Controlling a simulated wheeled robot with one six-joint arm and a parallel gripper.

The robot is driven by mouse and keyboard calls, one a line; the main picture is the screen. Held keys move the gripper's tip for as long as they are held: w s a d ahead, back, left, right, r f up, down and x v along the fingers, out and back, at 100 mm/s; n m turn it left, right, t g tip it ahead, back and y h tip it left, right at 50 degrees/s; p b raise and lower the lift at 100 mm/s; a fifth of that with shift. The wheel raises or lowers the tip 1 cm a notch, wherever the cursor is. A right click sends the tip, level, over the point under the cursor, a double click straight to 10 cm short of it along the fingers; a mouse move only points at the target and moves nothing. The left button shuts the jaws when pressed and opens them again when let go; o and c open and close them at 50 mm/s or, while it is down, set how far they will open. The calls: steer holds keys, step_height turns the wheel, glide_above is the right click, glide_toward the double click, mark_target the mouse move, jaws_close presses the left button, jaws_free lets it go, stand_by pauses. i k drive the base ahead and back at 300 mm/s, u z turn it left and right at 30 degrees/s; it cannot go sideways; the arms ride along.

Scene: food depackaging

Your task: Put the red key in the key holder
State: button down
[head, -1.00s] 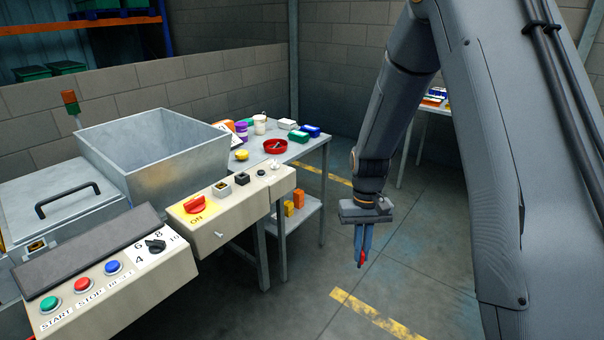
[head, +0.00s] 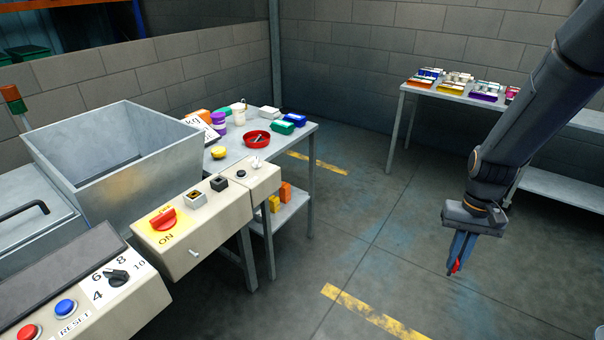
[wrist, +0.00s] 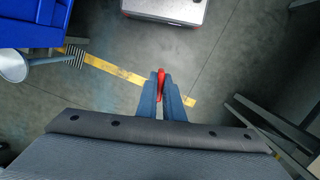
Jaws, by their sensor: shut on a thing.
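My gripper (head: 459,264) is shut on the red key (wrist: 161,80), which shows as a small red piece between the blue fingers. In the head view, the key (head: 455,267) hangs low at the fingertips, over the open floor on the right, apart from any table. Most of the key is hidden by the fingers. I cannot tell for certain which thing is the key holder.
The control panel (head: 215,231) with a red switch (head: 163,220) runs along the left, before a metal hopper (head: 150,180). A side table (head: 233,160) bears a red dish (head: 257,140) and several containers. A back table (head: 412,88) holds colored boxes. Floor between is free.

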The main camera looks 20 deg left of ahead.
mark_target(219, 187)
steer(key=u, duration=0.05)
steer(key=i, duration=3)
steer(key=u, duration=4.05)
